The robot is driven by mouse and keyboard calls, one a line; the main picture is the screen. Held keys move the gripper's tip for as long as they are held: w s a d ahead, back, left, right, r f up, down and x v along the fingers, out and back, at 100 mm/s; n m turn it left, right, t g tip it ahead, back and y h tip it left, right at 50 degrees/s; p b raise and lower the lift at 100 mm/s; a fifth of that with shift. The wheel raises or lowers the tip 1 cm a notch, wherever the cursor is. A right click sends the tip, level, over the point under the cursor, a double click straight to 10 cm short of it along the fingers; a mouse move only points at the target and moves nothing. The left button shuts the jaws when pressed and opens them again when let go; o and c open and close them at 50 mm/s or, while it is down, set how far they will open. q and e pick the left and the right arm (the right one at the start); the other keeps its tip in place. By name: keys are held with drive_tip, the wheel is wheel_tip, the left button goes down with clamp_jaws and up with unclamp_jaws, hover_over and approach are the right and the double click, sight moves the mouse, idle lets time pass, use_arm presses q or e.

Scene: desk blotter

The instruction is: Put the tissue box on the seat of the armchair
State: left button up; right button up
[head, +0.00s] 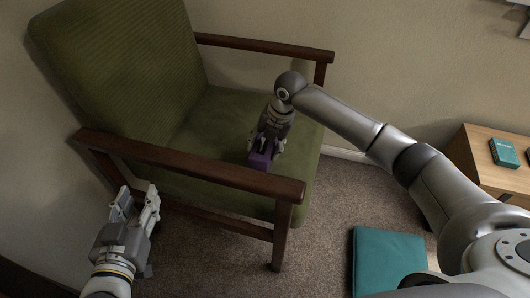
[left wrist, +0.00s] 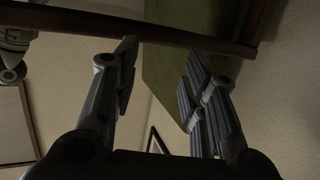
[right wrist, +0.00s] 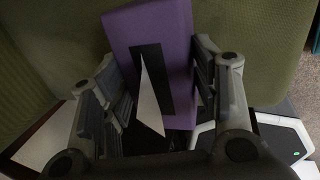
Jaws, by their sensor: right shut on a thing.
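The purple tissue box (head: 261,158) is held in my right gripper (head: 268,145), over the green seat (head: 207,130) of the armchair near its right-hand part. In the right wrist view the box (right wrist: 178,35) sits between the two fingers, its dark slot and white tissue facing the camera, with green upholstery behind. I cannot tell whether the box touches the seat; the near wooden armrest (head: 190,165) partly cuts off the view. My left gripper (head: 137,197) is open and empty, outside the near armrest; its spread fingers also show in the left wrist view (left wrist: 158,65).
The far armrest (head: 265,45) and the green backrest (head: 120,60) bound the seat. A teal square item (head: 385,255) is on the carpet at the lower right. A wooden cabinet (head: 480,150) with a teal book (head: 504,153) stands at right.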

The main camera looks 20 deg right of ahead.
wheel_tip(320, 180, down, 3)
drive_tip(key=shift+r+b, duration=0.1)
drive_tip(key=shift+b, duration=0.3)
use_arm(q)
drive_tip(key=shift+w+d+r+t+h, duration=0.15)
drive_tip(key=shift+r+t, duration=0.3)
drive_tip(key=shift+r, duration=0.35)
drive_tip(key=shift+w+d+r+t+h, duration=0.2)
drive_tip(key=shift+r+t, duration=0.3)
drive_tip(key=shift+r, duration=0.25)
drive_tip(key=shift+w+d+r+t+h, duration=0.15)
drive_tip(key=shift+r+t, duration=0.3)
drive_tip(key=shift+r, duration=0.35)
use_arm(e)
drive_tip(key=shift+f, duration=0.2)
drive_tip(key=shift+f, duration=0.15)
drive_tip(key=o, duration=1.3)
drive_tip(key=shift+o, duration=0.2)
